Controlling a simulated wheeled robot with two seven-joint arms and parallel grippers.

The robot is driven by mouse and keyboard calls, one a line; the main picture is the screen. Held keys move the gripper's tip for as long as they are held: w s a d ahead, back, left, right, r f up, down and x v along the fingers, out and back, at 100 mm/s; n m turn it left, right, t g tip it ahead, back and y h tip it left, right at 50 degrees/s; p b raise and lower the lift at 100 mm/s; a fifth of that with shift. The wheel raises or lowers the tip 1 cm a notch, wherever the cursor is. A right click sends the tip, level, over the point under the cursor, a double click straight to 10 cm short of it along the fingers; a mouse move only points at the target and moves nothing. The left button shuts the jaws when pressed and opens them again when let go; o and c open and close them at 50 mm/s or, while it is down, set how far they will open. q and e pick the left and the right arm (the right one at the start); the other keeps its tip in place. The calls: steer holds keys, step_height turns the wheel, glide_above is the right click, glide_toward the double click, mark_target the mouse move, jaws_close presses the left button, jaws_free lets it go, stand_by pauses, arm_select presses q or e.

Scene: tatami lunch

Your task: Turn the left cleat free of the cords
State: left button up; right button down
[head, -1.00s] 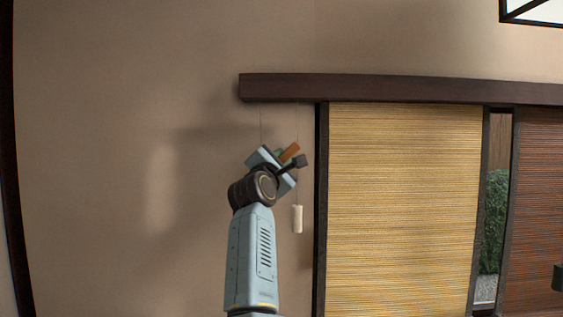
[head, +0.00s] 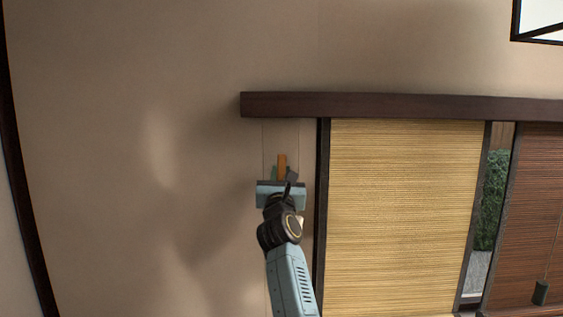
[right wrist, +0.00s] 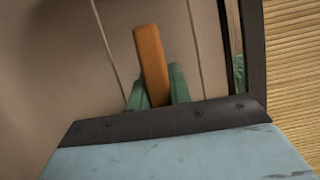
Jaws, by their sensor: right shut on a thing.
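The left cleat (head: 281,162) is a small orange-brown wooden bar standing upright near the wall, left of the pale blind. My right gripper (head: 281,180) reaches up from below and is shut on it. In the right wrist view the cleat (right wrist: 152,62) leans slightly, with the green fingertips on either side of its lower end. One thin cord (right wrist: 106,45) runs to its left and another cord (right wrist: 196,45) to its right, both apart from the bar's visible upper part. Their lower course is hidden behind my gripper. My left gripper is not in view.
A dark wooden rail (head: 400,105) runs above. A pale yellow blind (head: 400,210) and its dark post (head: 322,215) stand just right of my gripper. A dark weight (head: 541,292) hangs before the brown blind (head: 535,220). The wall on the left is bare.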

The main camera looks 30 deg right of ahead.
steer(key=shift+n+p, duration=0.35)
steer(key=shift+n, duration=0.05)
steer(key=c, duration=1.3)
jaws_free()
steer(key=shift+s+a, duration=0.1)
steer(key=b+v, duration=0.2)
steer(key=v, duration=1.1)
steer(key=shift+f, duration=0.2)
